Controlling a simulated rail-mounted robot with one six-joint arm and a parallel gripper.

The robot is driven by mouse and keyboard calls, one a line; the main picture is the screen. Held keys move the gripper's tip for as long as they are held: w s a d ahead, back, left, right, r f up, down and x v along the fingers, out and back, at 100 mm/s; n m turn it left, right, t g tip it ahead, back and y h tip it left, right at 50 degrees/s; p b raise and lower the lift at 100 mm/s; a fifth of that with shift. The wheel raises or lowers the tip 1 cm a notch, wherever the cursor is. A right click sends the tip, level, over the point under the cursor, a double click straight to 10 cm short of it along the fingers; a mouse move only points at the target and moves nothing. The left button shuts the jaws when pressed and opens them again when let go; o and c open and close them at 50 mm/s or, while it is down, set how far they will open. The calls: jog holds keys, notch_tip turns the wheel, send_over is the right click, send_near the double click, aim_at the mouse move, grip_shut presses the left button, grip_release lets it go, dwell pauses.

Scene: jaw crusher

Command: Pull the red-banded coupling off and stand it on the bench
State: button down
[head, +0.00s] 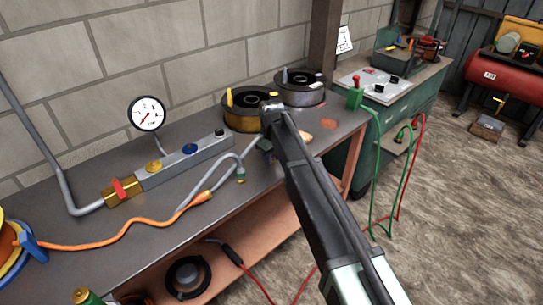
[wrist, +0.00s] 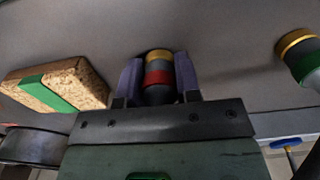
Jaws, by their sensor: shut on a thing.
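My gripper (wrist: 158,62) is shut on the red-banded coupling (wrist: 158,77) in the wrist view. The coupling has yellow, grey and red bands and sits between the two purple fingers. Its far end is against or just above the grey bench top; I cannot tell which. In the head view my arm reaches over the bench (head: 160,215), and it hides the coupling and most of the gripper. Another coupling with a yellow ring and green band (wrist: 300,55) is at the right in the wrist view, apart from my gripper.
A cork-like block with a green band (wrist: 55,85) lies beside the gripper in the wrist view. In the head view, a manifold (head: 185,160) with a gauge (head: 147,113) is at the back, with two round spools (head: 243,120) near my arm. An orange hose (head: 120,235) crosses the bench front.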

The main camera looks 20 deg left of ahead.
jog(key=shift+f, duration=0.15)
dwell(0.4)
jog(key=c, duration=0.7)
grip_release()
jog(key=shift+c, duration=0.2)
notch_tip(320, 180, up, 11)
jog(key=p, duration=1.1)
jog(key=shift+f, duration=0.1)
